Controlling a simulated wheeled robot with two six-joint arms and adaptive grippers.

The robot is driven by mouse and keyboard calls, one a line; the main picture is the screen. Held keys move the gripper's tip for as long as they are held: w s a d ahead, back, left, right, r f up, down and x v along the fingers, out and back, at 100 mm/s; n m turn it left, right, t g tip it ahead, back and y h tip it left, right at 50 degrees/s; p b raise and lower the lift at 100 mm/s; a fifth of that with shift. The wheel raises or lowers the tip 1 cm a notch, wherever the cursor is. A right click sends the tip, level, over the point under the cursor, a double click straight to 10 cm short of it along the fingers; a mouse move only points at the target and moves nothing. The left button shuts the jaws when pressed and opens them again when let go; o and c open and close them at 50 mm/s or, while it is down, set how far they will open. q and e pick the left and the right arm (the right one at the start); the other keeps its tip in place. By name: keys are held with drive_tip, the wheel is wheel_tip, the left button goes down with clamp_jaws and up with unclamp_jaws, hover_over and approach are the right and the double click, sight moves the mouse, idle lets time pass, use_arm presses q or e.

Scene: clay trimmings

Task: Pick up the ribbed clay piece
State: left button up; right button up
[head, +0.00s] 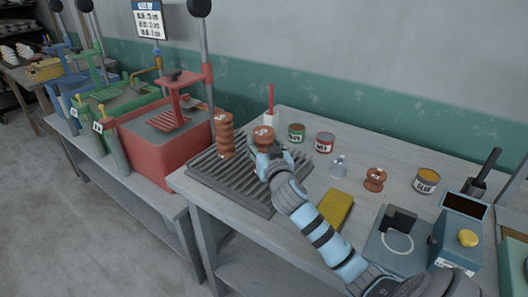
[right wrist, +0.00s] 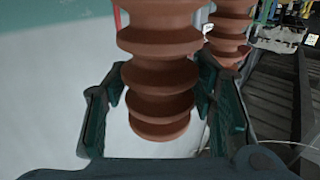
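A brown ribbed clay piece (head: 263,135) stands upright at the right part of the grey slatted rack (head: 231,189). My right gripper (head: 272,158) is at this piece and hides its lower part. In the right wrist view the same ribbed piece (right wrist: 160,85) is between the two fingers of my right gripper (right wrist: 162,92), with a pad close on each side. I cannot tell whether both pads touch it. A second, similar ribbed piece (head: 225,135) stands to its left on the rack; it also shows in the right wrist view (right wrist: 229,28). My left gripper is not in view.
A yellow block (head: 336,209) lies near my right arm. A red press (head: 165,143) is at left.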

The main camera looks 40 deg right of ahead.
clamp_jaws()
